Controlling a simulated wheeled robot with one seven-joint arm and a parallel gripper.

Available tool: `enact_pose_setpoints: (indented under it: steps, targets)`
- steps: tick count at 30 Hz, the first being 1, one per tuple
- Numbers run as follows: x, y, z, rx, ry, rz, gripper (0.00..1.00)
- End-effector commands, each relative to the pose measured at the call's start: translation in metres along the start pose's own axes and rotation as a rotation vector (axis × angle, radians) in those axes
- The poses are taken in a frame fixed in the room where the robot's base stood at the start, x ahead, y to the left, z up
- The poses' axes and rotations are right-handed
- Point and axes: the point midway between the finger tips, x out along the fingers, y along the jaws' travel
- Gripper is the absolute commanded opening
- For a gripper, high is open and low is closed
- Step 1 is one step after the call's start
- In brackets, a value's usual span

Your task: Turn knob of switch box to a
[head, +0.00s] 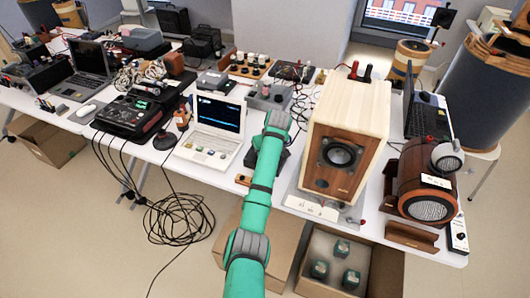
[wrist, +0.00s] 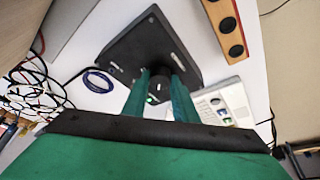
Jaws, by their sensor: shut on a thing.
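The switch box (wrist: 150,40) is a dark, flat box on the white table in the wrist view. A short black knob (wrist: 159,86) stands on it, with small pale marks on the box top that are too small to read. My gripper (wrist: 161,92) has its two green fingers on either side of the knob, shut on it. In the head view a dark edge of the switch box (head: 284,160) shows beside my green arm, which hides the knob and my fingers. The knob's pointing direction cannot be made out.
A wooden speaker (head: 335,150) stands close to the right. An open laptop (head: 212,145) is on the left. A barrel-shaped speaker (head: 418,180) is farther right. In the wrist view a wooden strip with dark holes (wrist: 228,28) and a blue cable loop (wrist: 97,80) lie near the box.

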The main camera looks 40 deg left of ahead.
Motion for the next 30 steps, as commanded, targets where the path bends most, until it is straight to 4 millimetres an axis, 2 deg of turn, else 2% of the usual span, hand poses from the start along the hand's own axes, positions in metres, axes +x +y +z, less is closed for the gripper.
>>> enact_pose_setpoints:
  steps: [12,13,15,25,30]
  targets:
    - [0.0,-0.001,0.0,-0.008,-0.001,-0.005,0.03]
    - [0.0,-0.001,-0.001,-0.008,-0.001,-0.005,0.3]
    - [0.0,-0.001,-0.001,-0.008,0.0,-0.004,0.44]
    - [-0.002,-0.001,0.0,-0.007,0.0,-0.003,0.44]
    - [-0.02,0.0,-0.001,-0.007,0.002,-0.001,0.44]
